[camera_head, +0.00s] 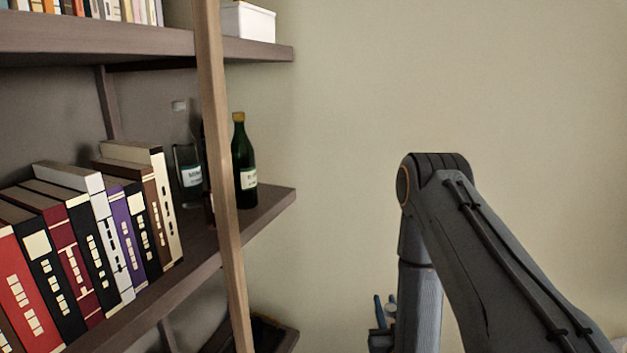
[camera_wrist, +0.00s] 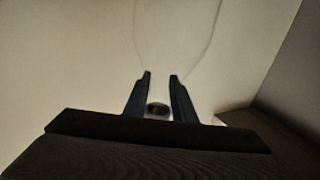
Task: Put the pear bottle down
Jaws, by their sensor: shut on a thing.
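My gripper (camera_wrist: 161,77) has its two dark fingers shut on a clear object, which I take to be the pear bottle (camera_wrist: 158,109). Its small rounded end shows between the fingers in the wrist view, and faint see-through outlines widen beyond the fingertips. In the head view my gripper (camera_head: 384,308) shows only as small blue finger parts beside my arm, low in front of the plain wall. The bottle cannot be made out clearly there, and what lies below it is out of view.
The middle shelf (camera_head: 262,212) holds several books (camera_head: 90,235), a clear labelled bottle (camera_head: 186,160) and a dark green bottle (camera_head: 243,165) near its right end. A wooden post (camera_head: 218,150) stands in front. A lower shelf (camera_head: 282,340) shows partly. A white box (camera_head: 248,22) sits above.

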